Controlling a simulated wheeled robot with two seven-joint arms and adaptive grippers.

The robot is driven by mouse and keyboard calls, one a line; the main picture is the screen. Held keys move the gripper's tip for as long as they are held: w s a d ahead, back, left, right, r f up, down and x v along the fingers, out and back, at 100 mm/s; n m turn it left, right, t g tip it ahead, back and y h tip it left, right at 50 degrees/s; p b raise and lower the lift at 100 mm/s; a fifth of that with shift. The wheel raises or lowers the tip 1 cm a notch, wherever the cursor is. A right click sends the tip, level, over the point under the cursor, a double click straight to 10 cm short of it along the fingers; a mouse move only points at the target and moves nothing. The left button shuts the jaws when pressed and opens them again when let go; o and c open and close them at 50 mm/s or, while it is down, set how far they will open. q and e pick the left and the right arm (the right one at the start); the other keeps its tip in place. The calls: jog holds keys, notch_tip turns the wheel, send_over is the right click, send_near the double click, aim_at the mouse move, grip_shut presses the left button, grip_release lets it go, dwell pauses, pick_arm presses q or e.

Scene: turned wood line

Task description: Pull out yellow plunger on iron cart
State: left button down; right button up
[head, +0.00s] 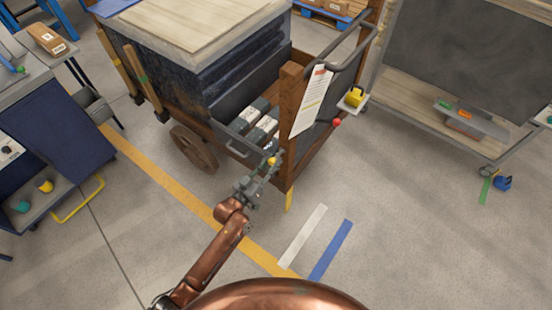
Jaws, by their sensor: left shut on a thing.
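The cart (215,75) stands at the top middle, with dark metal sides, a pale wooden top and a brown wooden frame. Its front has an open drawer or bin (238,149) holding several white-and-grey boxes. The yellow plunger (272,160) shows as a small yellow knob at the cart's front, left of the wooden post. My left gripper (268,166) reaches up from below and is shut on the plunger, its fingers partly covering it. How far the plunger is out cannot be told. My right gripper is not in view.
A wooden post (290,120) with a white tag (311,100) stands close right of my gripper. A red knob (337,123) and a yellow block (355,96) sit farther right. A blue cabinet (65,145) stands left. The floor in front is clear.

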pick_arm(q)
jog(key=shift+s+f, duration=0.15)
jog(key=c, duration=2)
grip_release()
jog(key=shift+a, duration=0.1)
jog(key=shift+o, duration=0.9)
jog(key=shift+s+a, duration=0.1)
jog(key=shift+o, duration=1.2)
jog(key=v, duration=1.2)
